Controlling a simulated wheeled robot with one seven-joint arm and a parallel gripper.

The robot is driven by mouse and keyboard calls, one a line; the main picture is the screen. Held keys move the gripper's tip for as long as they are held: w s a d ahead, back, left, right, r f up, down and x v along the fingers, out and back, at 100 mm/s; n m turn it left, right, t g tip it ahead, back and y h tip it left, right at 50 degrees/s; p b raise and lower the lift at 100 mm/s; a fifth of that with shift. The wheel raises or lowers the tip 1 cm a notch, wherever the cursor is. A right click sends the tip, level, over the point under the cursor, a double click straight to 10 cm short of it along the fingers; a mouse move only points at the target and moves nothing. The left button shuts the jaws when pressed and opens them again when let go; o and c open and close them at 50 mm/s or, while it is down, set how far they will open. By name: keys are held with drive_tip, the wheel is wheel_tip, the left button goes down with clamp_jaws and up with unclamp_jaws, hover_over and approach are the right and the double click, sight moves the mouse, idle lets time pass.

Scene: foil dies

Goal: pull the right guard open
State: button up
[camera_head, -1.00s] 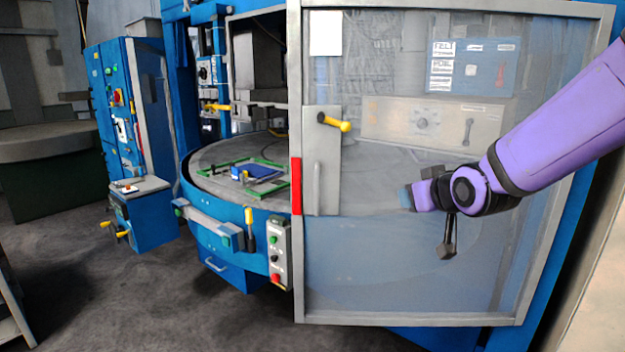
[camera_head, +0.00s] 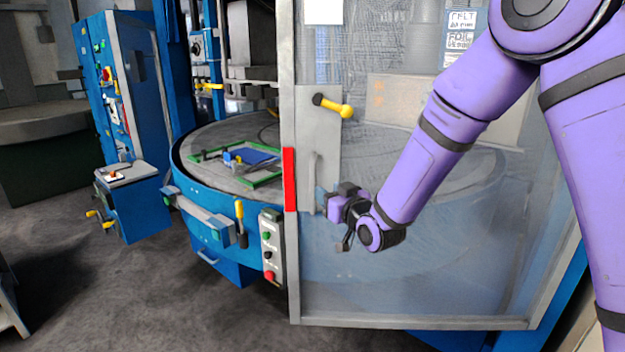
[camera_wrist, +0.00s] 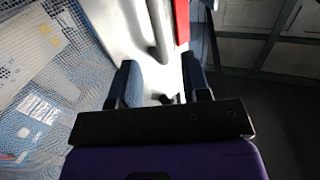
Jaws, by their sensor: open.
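The right guard (camera_head: 430,290) is a grey-framed see-through panel in front of the round table's right part. A grey plate on its left edge carries an upright bar handle (camera_head: 312,180) and a yellow-knobbed lever (camera_head: 335,106). A red strip (camera_head: 289,180) runs down the frame's left edge. My gripper (camera_head: 322,200) is in front of the plate, at the lower end of the bar handle. In the wrist view my gripper (camera_wrist: 163,84) is open, and the handle (camera_wrist: 158,32) stands ahead between its fingers. I cannot tell whether they touch it.
A push-button box (camera_head: 269,248) hangs at the guard's lower left. The blue round table (camera_head: 190,178) holds a green frame (camera_head: 265,180) with a blue piece. A blue control cabinet (camera_head: 125,80) stands at left. The floor (camera_head: 130,300) at front left is clear.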

sight(315, 181)
drive_tip(key=x, duration=0.8)
drive_tip(key=shift+w+a, duration=0.15)
drive_tip(key=shift+w, duration=0.1)
clamp_jaws()
